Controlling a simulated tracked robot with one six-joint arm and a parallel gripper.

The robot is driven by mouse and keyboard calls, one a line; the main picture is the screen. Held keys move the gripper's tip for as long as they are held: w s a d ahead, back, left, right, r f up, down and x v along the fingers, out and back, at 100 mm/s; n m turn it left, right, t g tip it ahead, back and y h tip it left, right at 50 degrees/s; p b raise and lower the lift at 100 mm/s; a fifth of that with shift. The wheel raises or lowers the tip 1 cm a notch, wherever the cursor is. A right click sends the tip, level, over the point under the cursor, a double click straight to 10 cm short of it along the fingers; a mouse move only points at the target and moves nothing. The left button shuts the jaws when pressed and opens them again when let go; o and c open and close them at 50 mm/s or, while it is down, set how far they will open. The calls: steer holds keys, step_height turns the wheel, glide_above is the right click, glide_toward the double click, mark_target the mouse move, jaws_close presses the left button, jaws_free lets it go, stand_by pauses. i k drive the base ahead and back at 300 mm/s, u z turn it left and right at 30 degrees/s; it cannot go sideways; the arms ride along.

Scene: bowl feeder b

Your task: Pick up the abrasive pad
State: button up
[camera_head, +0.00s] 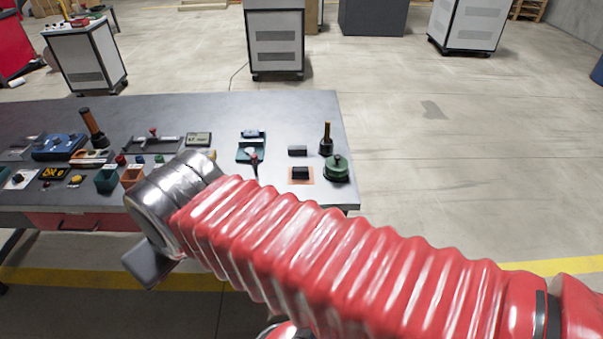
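Two small dark blocks lie near the table's right end. One black block (300,173) sits on an orange-brown square mat (312,181); a dark grey block (297,150) lies just behind it on bare table. Either could be the abrasive pad; I cannot tell which at this size. My red ribbed arm crosses the front of the view to a silver wrist at the left. A dark grey part at its end, perhaps my gripper (149,265), hangs before the table's front edge, apart from both blocks. Its fingers cannot be made out.
The grey table (270,105) holds a green round container (337,168), an upright brush-like tool (326,139), a teal tray (251,147), small bins (107,181) and a blue device (59,147). My arm hides part of the front edge. The table's back right is clear.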

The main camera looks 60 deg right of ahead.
mark_target(299, 172)
steer(key=z, duration=0.75)
steer(key=i, duration=1)
steer(key=z, duration=0.05)
